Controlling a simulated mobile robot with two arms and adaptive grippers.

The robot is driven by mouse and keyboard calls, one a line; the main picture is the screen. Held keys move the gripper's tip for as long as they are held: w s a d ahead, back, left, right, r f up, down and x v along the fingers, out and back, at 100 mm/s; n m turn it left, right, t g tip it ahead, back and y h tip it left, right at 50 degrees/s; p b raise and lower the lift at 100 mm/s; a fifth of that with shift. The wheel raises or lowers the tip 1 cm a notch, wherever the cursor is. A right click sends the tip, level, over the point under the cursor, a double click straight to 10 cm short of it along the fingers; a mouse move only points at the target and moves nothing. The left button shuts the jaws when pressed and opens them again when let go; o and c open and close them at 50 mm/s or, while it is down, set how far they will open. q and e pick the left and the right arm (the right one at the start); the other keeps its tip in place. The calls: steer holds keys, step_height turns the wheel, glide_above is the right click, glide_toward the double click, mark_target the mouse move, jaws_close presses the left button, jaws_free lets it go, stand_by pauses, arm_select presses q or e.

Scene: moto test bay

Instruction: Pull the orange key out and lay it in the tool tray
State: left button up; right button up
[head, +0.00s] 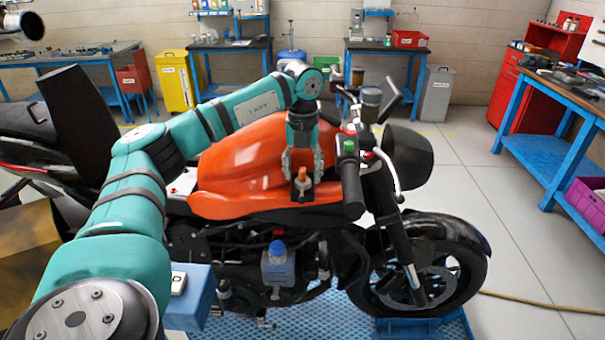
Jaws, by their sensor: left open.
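The orange key (302,174) stands upright in a small black block (302,190) at the near side of the motorcycle's orange tank. My left gripper (303,168) points down over the key, with one finger on each side of it. Its jaws are open; whether a finger touches the key I cannot tell. My right gripper is not in view. I cannot make out a tool tray for certain.
The motorcycle's handlebar grip (351,180) is close to the right of my left gripper. The orange tank (240,165) lies behind and left.

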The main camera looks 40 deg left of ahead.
mark_target(303, 170)
arm_select(q)
jaws_close()
stand_by(0.3)
steer(key=shift+r, duration=0.15)
steer(key=shift+r+p, duration=2.65)
steer(key=shift+r, duration=0.25)
